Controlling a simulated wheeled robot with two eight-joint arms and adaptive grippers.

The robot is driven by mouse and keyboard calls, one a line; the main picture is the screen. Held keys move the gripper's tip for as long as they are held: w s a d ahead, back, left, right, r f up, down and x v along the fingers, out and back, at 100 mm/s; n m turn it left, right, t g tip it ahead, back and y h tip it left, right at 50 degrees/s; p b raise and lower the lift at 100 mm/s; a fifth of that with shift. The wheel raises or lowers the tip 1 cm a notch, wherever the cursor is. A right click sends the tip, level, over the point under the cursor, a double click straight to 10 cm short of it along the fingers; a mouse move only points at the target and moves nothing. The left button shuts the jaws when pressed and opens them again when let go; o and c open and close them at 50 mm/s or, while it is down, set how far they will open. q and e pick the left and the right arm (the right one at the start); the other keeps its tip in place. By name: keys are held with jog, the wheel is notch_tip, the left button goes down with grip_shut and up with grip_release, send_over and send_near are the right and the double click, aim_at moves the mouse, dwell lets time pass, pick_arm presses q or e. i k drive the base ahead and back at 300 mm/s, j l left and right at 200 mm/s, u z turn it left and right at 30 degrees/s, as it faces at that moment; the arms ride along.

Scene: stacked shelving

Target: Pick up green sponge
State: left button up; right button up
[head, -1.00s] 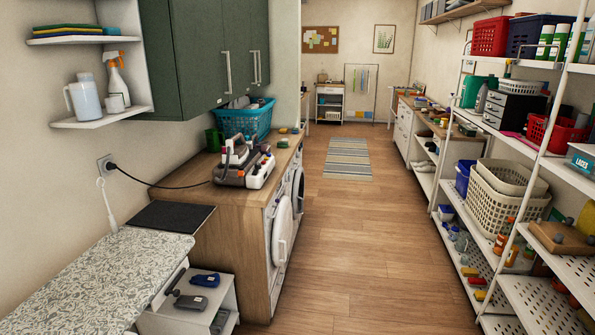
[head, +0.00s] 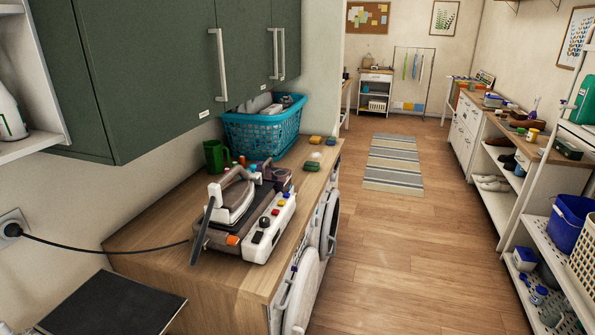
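Neither of my grippers shows in the head view.
An iron on its station (head: 245,215) covers the middle of the counter, with a black cord to the wall. A turquoise basket (head: 262,130) and a green mug (head: 216,156) stand behind it. Green cabinets hang above. The wooden floor (head: 400,245) is clear right of the washers.

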aim_at(310, 165)
jog(key=i, duration=0.2)
jog(key=i+l+z, duration=0.25)
jog(key=i, duration=0.3)
jog(key=i+l+z, duration=0.25)
jog(key=i, duration=0.3)
jog(key=i+z, duration=0.3)
jog(key=i, duration=0.25)
